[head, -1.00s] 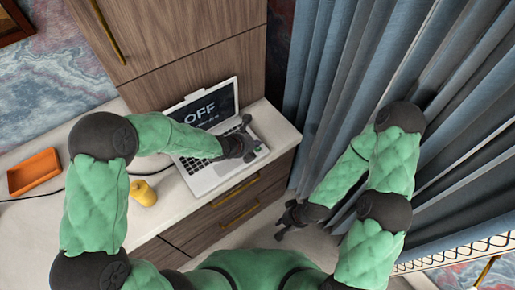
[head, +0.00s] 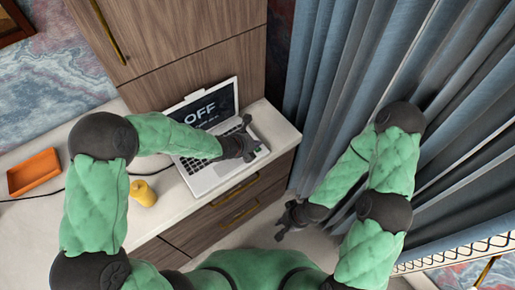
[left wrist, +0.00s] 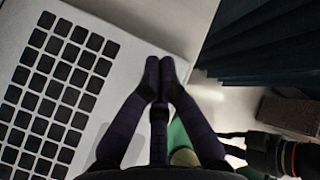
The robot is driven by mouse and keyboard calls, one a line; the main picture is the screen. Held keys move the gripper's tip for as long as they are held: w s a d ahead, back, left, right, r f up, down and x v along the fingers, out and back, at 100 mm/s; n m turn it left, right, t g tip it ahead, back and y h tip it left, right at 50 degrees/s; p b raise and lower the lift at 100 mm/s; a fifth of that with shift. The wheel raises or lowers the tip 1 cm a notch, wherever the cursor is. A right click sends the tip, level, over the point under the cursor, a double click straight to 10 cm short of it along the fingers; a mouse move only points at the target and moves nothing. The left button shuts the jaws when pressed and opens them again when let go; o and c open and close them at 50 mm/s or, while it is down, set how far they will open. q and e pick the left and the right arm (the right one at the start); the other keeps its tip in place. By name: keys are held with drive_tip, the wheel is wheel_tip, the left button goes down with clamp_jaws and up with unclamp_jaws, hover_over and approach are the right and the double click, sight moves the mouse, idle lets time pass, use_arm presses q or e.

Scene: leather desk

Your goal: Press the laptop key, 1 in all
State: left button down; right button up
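The open laptop (head: 203,183) stands on the desk, and its dark screen (head: 209,107) reads OFF. Its black keys (left wrist: 62,75) show at the left of the left wrist view, on a silver body. My left gripper (head: 250,138) is over the right part of the laptop and hides some of the keyboard. In the left wrist view its fingertips (left wrist: 160,76) are together with nothing between them, over the bare silver strip beside the keys. I cannot tell whether they touch it. My right gripper (head: 285,220) is off the desk's front, low and empty; its finger gap is unclear.
A yellow object (head: 144,192) stands on the pale desktop left of the laptop, near a dark cable. An orange tray (head: 34,172) lies farther left. Wooden cabinet doors (head: 170,50) rise behind, and blue-grey curtains (head: 335,70) hang at the right.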

sight(256, 150)
use_arm(q)
drive_tip(key=shift+f, duration=0.1)
drive_tip(key=shift+f+b, duration=0.35)
drive_tip(key=shift+b, duration=0.4)
drive_tip(key=shift+f+b, duration=0.3)
drive_tip(key=shift+b, duration=0.2)
idle(0.5)
idle(0.3)
drive_tip(key=shift+r+p, duration=0.4)
drive_tip(key=shift+r, duration=0.35)
drive_tip(key=shift+r, duration=0.1)
drive_tip(key=shift+r+p, duration=1.75)
drive_tip(key=shift+r, duration=0.7)
